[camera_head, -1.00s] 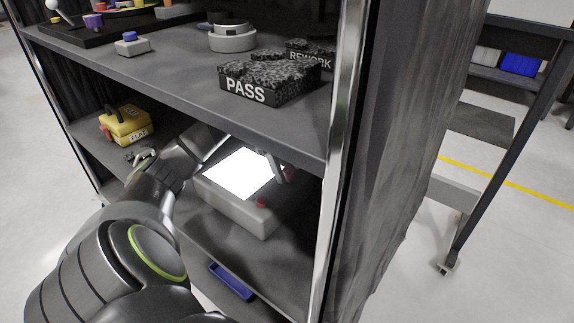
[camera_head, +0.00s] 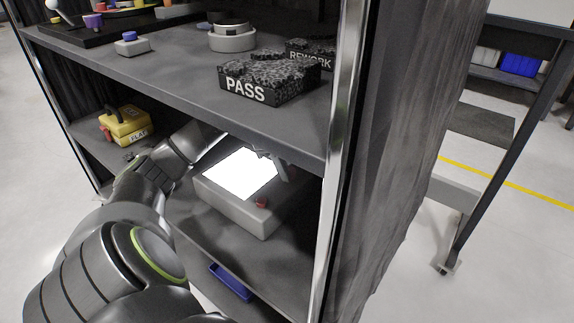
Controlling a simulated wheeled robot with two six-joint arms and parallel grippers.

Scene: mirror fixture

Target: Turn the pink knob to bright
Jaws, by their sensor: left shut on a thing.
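A grey light box (camera_head: 240,210) with a bright white lit top panel (camera_head: 240,174) sits on the lower shelf. A small red-pink knob (camera_head: 262,202) shows on its near right part, clear of my fingers. My left arm reaches in from the left and passes behind the panel. My left gripper (camera_head: 279,168) is at the panel's far right edge, pointing down. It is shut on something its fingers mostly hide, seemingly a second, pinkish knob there. Which of the two is the pink knob is hard to tell. My right gripper is not in view.
The upper shelf (camera_head: 180,68) hangs close above my arm and bears the PASS block (camera_head: 247,91) and REWORK block (camera_head: 310,56). A yellow FLAF-marked case (camera_head: 125,124) stands left. A blue tray (camera_head: 231,282) lies in front. A metal post (camera_head: 338,150) bounds the right.

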